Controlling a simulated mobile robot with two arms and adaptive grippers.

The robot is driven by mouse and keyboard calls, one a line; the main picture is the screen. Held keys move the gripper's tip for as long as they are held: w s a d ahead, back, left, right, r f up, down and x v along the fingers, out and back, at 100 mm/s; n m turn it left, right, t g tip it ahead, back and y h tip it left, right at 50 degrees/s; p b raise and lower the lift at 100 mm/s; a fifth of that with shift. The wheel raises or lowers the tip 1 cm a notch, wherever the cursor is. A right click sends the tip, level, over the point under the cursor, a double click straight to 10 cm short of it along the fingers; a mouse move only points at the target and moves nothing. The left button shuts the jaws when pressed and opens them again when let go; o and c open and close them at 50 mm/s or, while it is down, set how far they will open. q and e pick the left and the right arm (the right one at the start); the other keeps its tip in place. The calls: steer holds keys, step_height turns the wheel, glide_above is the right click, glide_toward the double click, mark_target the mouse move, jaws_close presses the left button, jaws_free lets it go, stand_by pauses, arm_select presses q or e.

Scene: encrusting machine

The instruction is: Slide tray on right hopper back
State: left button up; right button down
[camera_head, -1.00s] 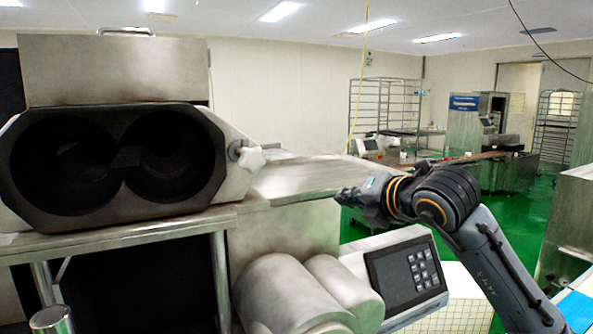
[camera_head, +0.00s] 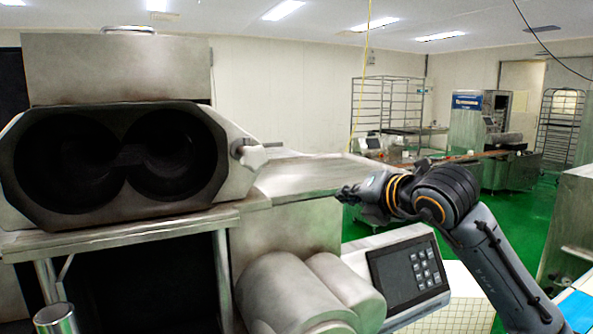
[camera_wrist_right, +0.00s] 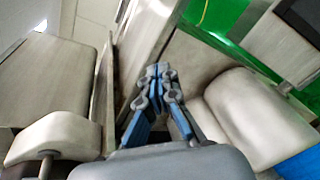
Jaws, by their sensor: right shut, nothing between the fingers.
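The encrusting machine's steel hopper block (camera_head: 232,165) with two round dark openings fills the left of the head view. A flat metal tray (camera_head: 312,172) extends to the right behind its knob (camera_head: 258,155). My right gripper (camera_head: 345,195) is shut and empty, at the tray's right end in the head view; I cannot tell if it touches. In the right wrist view the shut gripper (camera_wrist_right: 157,72) points at the metal surfaces, with a thin upright plate (camera_wrist_right: 103,95) to its left. My left gripper is not in view.
A control panel with keypad (camera_head: 408,272) and rounded metal housings (camera_head: 290,295) sit below my right gripper. A wire rack (camera_head: 385,115) and another machine (camera_head: 490,115) stand farther back. Green floor (camera_head: 530,215) is open at the right.

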steer(key=p, duration=0.1)
glide_toward(309, 185)
steer(key=shift+w+a+f, duration=0.2)
steer(key=shift+w+a, duration=0.05)
steer(key=shift+w, duration=0.35)
steer(key=shift+w+a+p, duration=0.35)
steer(key=shift+w+p, duration=0.05)
steer(key=shift+w, duration=0.4)
steer(key=shift+w+a+p, duration=0.35)
steer(key=shift+w+p, duration=0.05)
steer(key=shift+w, duration=0.45)
steer(key=shift+w+a+p, duration=0.3)
steer(key=shift+w+p, duration=0.1)
steer(key=shift+w, duration=0.4)
steer(key=shift+w+a+p, duration=0.25)
steer(key=shift+w+p, duration=0.15)
steer(key=shift+w, duration=0.25)
steer(key=shift+w+a+p, duration=0.25)
steer(key=shift+w+p, duration=0.15)
steer(key=shift+w, duration=0.25)
